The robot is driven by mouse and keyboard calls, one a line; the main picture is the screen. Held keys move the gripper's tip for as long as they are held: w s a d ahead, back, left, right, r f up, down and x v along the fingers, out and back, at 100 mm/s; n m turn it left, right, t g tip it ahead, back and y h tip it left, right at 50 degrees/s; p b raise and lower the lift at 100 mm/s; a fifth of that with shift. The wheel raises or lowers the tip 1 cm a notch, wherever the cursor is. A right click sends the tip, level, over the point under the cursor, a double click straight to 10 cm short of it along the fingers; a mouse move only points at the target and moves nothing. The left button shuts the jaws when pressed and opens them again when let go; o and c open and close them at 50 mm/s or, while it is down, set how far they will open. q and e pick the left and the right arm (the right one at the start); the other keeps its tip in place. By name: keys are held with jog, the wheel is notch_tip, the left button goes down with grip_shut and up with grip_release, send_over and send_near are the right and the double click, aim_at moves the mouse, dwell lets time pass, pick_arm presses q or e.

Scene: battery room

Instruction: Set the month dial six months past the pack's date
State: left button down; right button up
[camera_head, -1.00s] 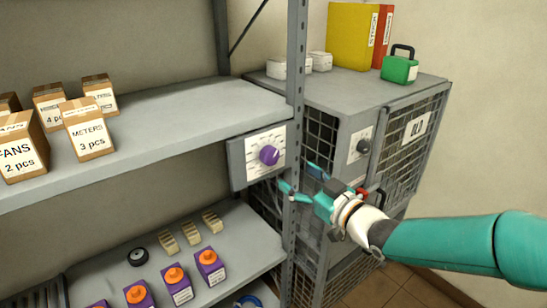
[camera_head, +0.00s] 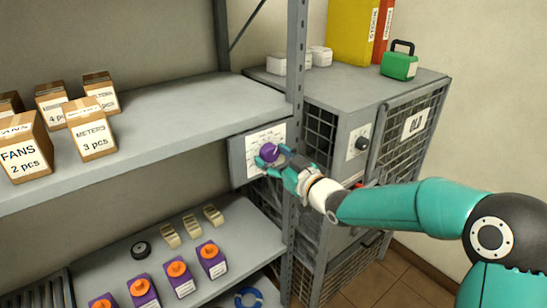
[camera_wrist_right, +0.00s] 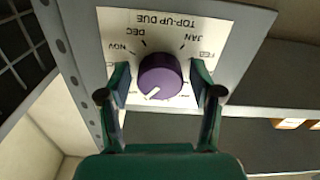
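The month dial is a purple knob (camera_head: 268,152) on a white "TOP-UP DUE" plate (camera_head: 252,146) fixed at the shelf's right end. In the right wrist view the knob (camera_wrist_right: 160,76) shows upside down, with NOV, DEC, JAN and FEB legible. Its white pointer aims down-left in that view, at a label I cannot read. My right gripper (camera_wrist_right: 160,78) is open, one finger on each side of the knob, with gaps showing. It also shows in the head view (camera_head: 279,164). Purple packs with orange caps (camera_head: 179,278) stand on the lower shelf; their dates are too small to read. My left gripper is out of view.
A grey shelf post (camera_head: 296,100) stands just right of the dial, near my right gripper. A mesh cabinet (camera_head: 335,92) marked OLD has its own dark knob (camera_head: 362,144). Cardboard boxes (camera_head: 92,135) stand on the upper shelf. A green case (camera_head: 399,65) is on the cabinet.

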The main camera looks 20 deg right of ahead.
jog(key=c, duration=0.8)
jog(key=shift+f+m+b, duration=0.1)
jog(key=shift+m+b, duration=0.3)
jog(key=shift+b, duration=0.3)
jog(key=o, duration=1.2)
jog(key=shift+c, duration=0.2)
jog(key=v, duration=1.2)
